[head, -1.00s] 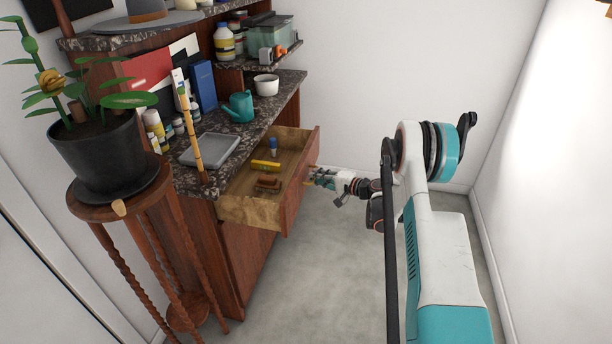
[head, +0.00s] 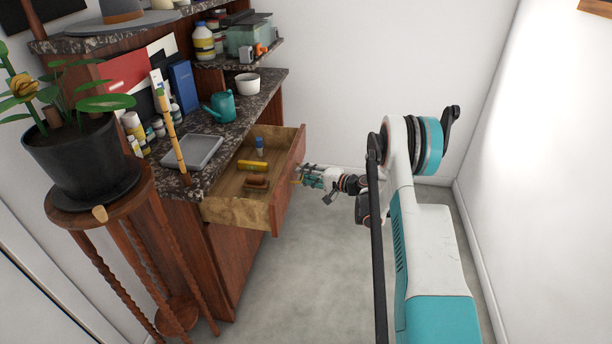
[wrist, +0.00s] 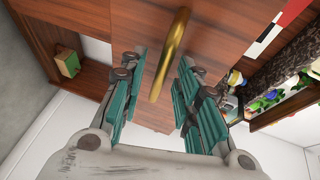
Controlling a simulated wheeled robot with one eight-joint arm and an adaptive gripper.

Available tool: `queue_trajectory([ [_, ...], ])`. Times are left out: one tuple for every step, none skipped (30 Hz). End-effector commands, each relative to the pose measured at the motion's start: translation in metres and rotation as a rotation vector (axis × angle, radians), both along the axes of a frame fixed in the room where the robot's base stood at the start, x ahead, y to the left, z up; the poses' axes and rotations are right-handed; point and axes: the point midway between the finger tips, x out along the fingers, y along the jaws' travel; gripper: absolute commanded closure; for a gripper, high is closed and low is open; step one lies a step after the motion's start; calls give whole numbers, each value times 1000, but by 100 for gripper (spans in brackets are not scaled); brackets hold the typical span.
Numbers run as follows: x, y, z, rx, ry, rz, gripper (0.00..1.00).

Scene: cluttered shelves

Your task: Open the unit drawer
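The unit drawer (head: 240,211) is pulled well out of the wooden unit, and its inside shows in the head view. Its front panel (head: 290,185) faces my arm. A curved gold handle (wrist: 170,55) stands out from the wood in the wrist view. My gripper (wrist: 163,62) is open, with its teal fingers on either side of the handle and gaps visible between them and it. In the head view my gripper (head: 300,174) is at the outer face of the drawer front; its fingertips are too small to make out there.
The drawer holds a yellow level (head: 253,165), a brown brush-like item (head: 257,182) and a blue-capped bottle (head: 259,147). A potted plant (head: 80,160) stands on a wooden stand (head: 120,205) at left. The floor (head: 320,270) before the unit is clear.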

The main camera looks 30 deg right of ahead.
Motion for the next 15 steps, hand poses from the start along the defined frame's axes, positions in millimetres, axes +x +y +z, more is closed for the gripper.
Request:
queue_trajectory([
  [-1, -1, 0, 0, 0, -1, 70],
  [-2, -2, 1, 0, 0, -1, 70],
  [-5, -3, 1, 0, 0, -1, 70],
  [-7, -5, 2, 0, 0, -1, 70],
  [-10, -7, 2, 0, 0, -1, 70],
  [-15, -11, 4, 0, 0, -2, 70],
  [-20, -14, 5, 0, 0, -3, 70],
  [-25, -17, 6, 0, 0, -4, 70],
  [-32, -20, 7, 0, 0, -3, 70],
  [-37, -24, 8, 0, 0, -3, 70],
  [-42, -28, 9, 0, 0, -4, 70],
  [-50, -31, 11, 0, 0, -3, 70],
  [-55, -34, 12, 0, 0, -3, 70],
  [-60, -38, 13, 0, 0, -4, 70],
  [-67, -42, 14, 0, 0, -3, 70],
])
